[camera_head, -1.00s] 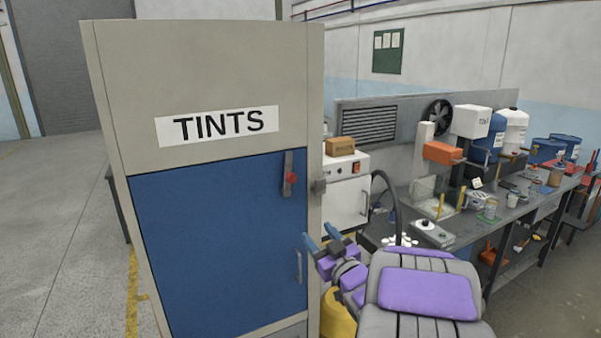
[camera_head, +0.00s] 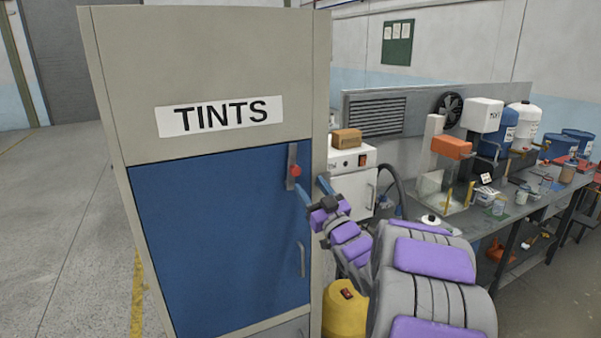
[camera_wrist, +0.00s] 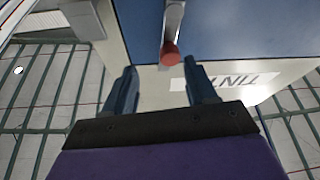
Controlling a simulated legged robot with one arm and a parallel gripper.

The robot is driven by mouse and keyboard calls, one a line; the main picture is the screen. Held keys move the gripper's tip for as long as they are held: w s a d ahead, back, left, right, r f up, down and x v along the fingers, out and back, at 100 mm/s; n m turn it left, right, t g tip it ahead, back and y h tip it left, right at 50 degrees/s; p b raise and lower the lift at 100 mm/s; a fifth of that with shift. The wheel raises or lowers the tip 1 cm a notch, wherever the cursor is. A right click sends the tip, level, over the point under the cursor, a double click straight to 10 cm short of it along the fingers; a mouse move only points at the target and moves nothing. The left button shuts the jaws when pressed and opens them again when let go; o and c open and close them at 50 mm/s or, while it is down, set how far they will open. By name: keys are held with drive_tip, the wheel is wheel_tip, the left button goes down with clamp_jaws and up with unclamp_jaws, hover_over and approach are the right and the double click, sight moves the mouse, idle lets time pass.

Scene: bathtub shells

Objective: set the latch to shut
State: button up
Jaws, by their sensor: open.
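The latch (camera_head: 292,167) is a grey upright bar with a red knob near the top right corner of the blue door (camera_head: 215,245) of the TINTS cabinet (camera_head: 210,65). In the wrist view the latch's red knob (camera_wrist: 169,54) shows ahead of the fingertips, roughly midway between them and apart from them. My gripper (camera_head: 310,188) is just below and right of the knob in the head view. In the wrist view my gripper (camera_wrist: 162,80) is open, with nothing between its fingers. The door looks closed against its frame.
A grey door handle (camera_head: 301,260) is lower on the door. A yellow container (camera_head: 345,312) stands right of the cabinet. A white box unit (camera_head: 352,175) and a cluttered workbench (camera_head: 520,205) lie behind my arm. The floor left of the cabinet is open.

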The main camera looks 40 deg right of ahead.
sight(297, 174)
drive_tip(key=w+r, duration=0.1)
drive_tip(key=w+a, duration=0.1)
drive_tip(key=w, duration=0.1)
drive_tip(key=w+a+r, duration=0.1)
drive_tip(key=w, duration=0.1)
drive_tip(key=shift+r, duration=0.35)
drive_tip(key=shift+w+d, duration=0.2)
drive_tip(key=shift+w, duration=0.2)
drive_tip(key=shift+w+d, duration=0.2)
drive_tip(key=shift+d, duration=0.4)
drive_tip(key=shift+w+d, duration=0.2)
drive_tip(key=shift+d, duration=0.4)
drive_tip(key=shift+a+r, duration=0.15)
drive_tip(key=shift+a, duration=0.35)
drive_tip(key=shift+c, duration=0.2)
drive_tip(key=shift+a+r, duration=0.1)
drive_tip(key=shift+a, duration=0.3)
drive_tip(key=c, duration=0.3)
drive_tip(key=shift+d, duration=0.45)
drive_tip(key=c, duration=0.5)
drive_tip(key=shift+a, duration=0.15)
clamp_jaws()
